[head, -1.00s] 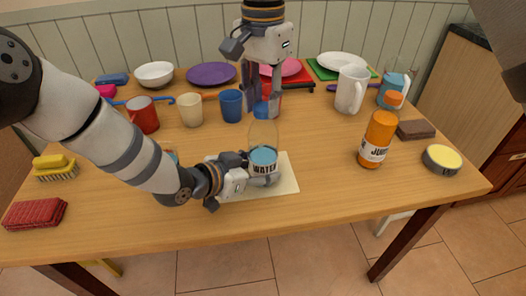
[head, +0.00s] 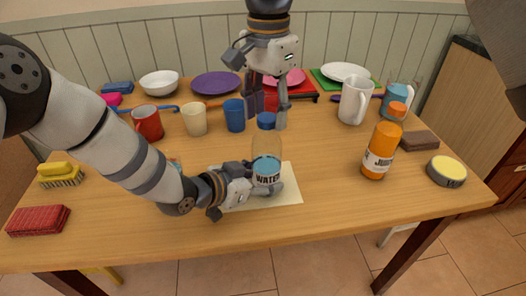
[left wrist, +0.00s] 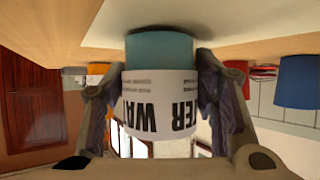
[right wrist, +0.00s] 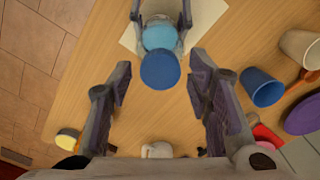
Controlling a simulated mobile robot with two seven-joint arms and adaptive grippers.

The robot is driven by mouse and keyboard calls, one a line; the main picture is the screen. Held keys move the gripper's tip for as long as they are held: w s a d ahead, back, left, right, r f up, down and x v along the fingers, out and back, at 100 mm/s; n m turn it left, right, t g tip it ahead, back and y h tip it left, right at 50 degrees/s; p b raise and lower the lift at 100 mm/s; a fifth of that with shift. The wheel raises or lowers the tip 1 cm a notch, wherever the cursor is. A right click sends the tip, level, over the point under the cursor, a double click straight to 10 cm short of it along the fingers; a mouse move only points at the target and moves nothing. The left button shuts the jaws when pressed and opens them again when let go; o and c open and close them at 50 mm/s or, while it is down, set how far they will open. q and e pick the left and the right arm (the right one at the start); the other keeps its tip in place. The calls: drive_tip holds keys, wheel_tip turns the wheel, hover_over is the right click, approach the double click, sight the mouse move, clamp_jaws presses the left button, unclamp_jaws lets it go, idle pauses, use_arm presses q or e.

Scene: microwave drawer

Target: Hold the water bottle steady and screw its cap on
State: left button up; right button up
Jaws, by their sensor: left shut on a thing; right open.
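The clear water bottle (head: 266,171) stands upright on a pale mat (head: 290,185), with blue water and a white WATER label. My left gripper (head: 264,188) is shut around its lower body; the left wrist view shows a finger on each side of the label (left wrist: 160,100). The blue cap (head: 266,121) sits on top of the bottle's neck; how tight it is cannot be told. My right gripper (head: 269,112) points down, open, just behind and above the cap. In the right wrist view the cap (right wrist: 160,70) lies clear of both open fingers, toward the picture's top.
The orange juice bottle (head: 380,151) and a round yellow-topped tin (head: 446,171) stand to the right. A blue cup (head: 234,115), cream cup (head: 194,119) and red mug (head: 147,123) stand behind left. The table between the mat and juice bottle is clear.

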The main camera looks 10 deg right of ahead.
drive_tip(key=n, duration=0.4)
drive_tip(key=shift+n, duration=0.4)
drive_tip(key=n, duration=0.4)
drive_tip(key=shift+n, duration=0.3)
drive_tip(key=n, duration=0.4)
drive_tip(key=shift+n, duration=0.3)
drive_tip(key=n, duration=0.5)
clamp_jaws()
drive_tip(key=m, duration=0.4)
drive_tip(key=shift+m, duration=0.4)
drive_tip(key=m, duration=0.4)
drive_tip(key=shift+m, duration=0.4)
drive_tip(key=m, duration=0.4)
drive_tip(key=shift+m, duration=0.3)
drive_tip(key=m, duration=0.4)
unclamp_jaws()
